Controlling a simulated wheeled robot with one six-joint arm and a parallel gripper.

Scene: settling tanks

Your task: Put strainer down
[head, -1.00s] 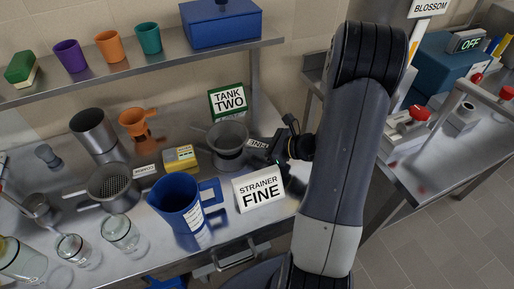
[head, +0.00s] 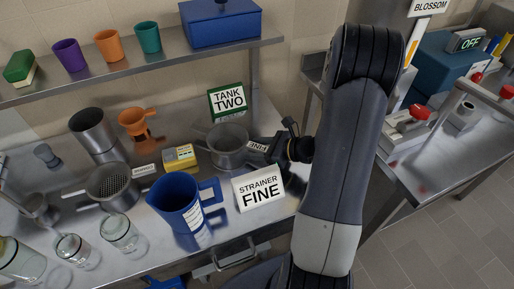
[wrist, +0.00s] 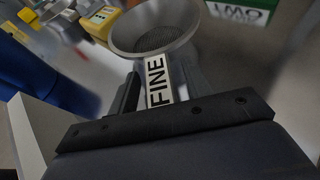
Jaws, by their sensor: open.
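The fine strainer (head: 228,146) is a grey mesh bowl with a handle tagged "FINE". It stands on the steel counter between the "TANK TWO" sign (head: 227,101) and the "STRAINER FINE" sign (head: 259,188). My gripper (head: 262,148) is at its handle, on the right side of the bowl. In the wrist view the strainer's bowl (wrist: 155,32) lies ahead, with the tagged handle (wrist: 158,82) running back between my open fingers. The exact contact under the bowl is hidden.
A blue jug (head: 180,203) stands left of the "STRAINER FINE" sign. A yellow device (head: 180,158) sits left of the strainer. A second, coarser strainer (head: 110,186), an orange funnel (head: 137,122) and glass jars (head: 120,232) stand further left. A shelf (head: 130,70) runs above.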

